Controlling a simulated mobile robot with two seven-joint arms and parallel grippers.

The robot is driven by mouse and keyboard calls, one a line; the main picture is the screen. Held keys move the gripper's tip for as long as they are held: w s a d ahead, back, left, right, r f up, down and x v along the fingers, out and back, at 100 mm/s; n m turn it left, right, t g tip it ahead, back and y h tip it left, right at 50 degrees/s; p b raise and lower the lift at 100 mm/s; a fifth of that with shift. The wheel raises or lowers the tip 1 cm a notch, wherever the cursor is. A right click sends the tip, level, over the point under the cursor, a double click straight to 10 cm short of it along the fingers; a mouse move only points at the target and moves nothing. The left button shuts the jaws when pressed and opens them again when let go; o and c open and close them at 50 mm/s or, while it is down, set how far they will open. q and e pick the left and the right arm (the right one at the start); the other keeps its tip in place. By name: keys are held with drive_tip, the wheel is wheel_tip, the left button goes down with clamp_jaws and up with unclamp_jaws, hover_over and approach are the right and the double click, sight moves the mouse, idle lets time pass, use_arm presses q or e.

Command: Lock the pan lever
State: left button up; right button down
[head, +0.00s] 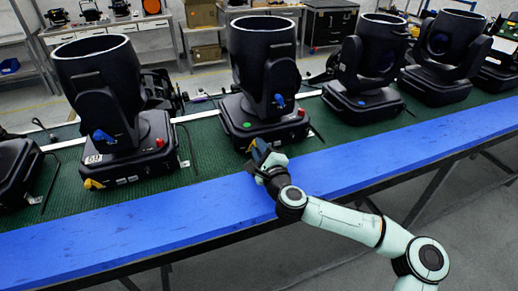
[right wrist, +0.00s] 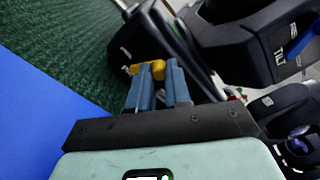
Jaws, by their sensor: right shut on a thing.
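The pan lever is a small yellow lever (head: 250,146) low on the front of the middle moving-head light's base (head: 236,127). My right gripper (head: 262,154) reaches it from the front, over the blue table edge. In the right wrist view the yellow lever (right wrist: 152,69) shows at the tips of my right gripper's blue-grey fingers (right wrist: 157,80), which are shut on it. Part of the lever is hidden by the fingers. A blue lever (head: 280,100) sits higher on the same light's yoke. My left gripper is not in view.
Similar black lights stand along the green mat (head: 205,150); the one to the left (head: 122,160) has its own yellow lever (head: 93,184). The blue strip (head: 130,225) in front is clear. Cables and thin bars lie between the bases. Shelves and cases stand behind.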

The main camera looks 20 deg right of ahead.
drive_tip(key=c, duration=1.1)
unclamp_jaws()
drive_tip(key=shift+o, duration=0.2)
drive_tip(key=s, duration=1.3)
drive_tip(key=shift+s+d, duration=0.2)
drive_tip(key=shift+d, duration=0.1)
